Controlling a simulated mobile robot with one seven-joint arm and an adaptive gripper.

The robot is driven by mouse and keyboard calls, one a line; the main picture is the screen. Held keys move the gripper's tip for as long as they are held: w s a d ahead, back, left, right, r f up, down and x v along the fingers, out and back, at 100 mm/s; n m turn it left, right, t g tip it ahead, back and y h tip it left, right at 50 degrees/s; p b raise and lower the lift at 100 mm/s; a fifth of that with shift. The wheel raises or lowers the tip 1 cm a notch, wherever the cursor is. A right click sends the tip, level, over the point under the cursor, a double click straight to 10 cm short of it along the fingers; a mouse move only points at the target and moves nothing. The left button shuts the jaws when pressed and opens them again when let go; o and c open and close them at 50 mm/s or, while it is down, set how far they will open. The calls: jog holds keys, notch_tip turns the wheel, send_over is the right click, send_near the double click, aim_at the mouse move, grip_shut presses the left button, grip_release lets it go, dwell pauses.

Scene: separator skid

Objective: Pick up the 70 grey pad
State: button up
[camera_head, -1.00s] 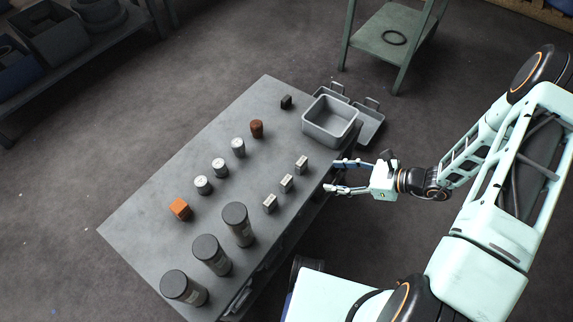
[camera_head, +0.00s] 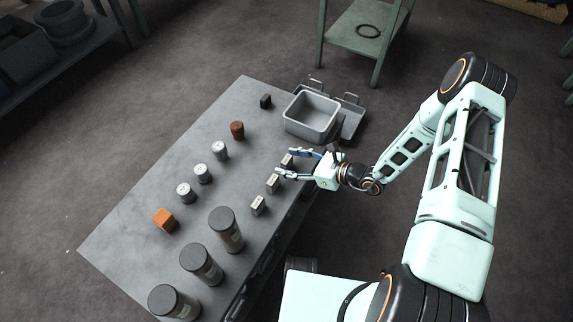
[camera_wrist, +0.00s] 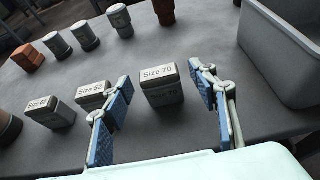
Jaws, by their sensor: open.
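The grey pad labelled "Size 70" (camera_wrist: 162,88) stands upright on the table in the wrist view, between and just beyond my open fingers. In the head view this pad (camera_head: 287,161) is partly hidden by my gripper. My gripper (camera_head: 298,163) is open and empty at the table's right side, its fingers pointing left. In the wrist view my gripper's (camera_wrist: 165,108) blue-padded fingers stand apart on either side of the pad, with the left finger close to the "Size 52" pad (camera_wrist: 93,93). I cannot tell whether that finger touches it.
A third pad, its label partly readable, (camera_wrist: 48,110) stands left of the "Size 52" pad. A grey bin (camera_head: 311,117) stands close behind my gripper. Dark cylinders (camera_head: 227,229), small metal cylinders (camera_head: 203,174), a rusty piece (camera_head: 237,130) and an orange block (camera_head: 165,220) stand on the table (camera_head: 125,225).

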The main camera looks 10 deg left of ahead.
jog(key=shift+x, duration=0.8)
jog(key=shift+c, duration=0.6)
grip_shut()
jog(key=shift+r, duration=0.1)
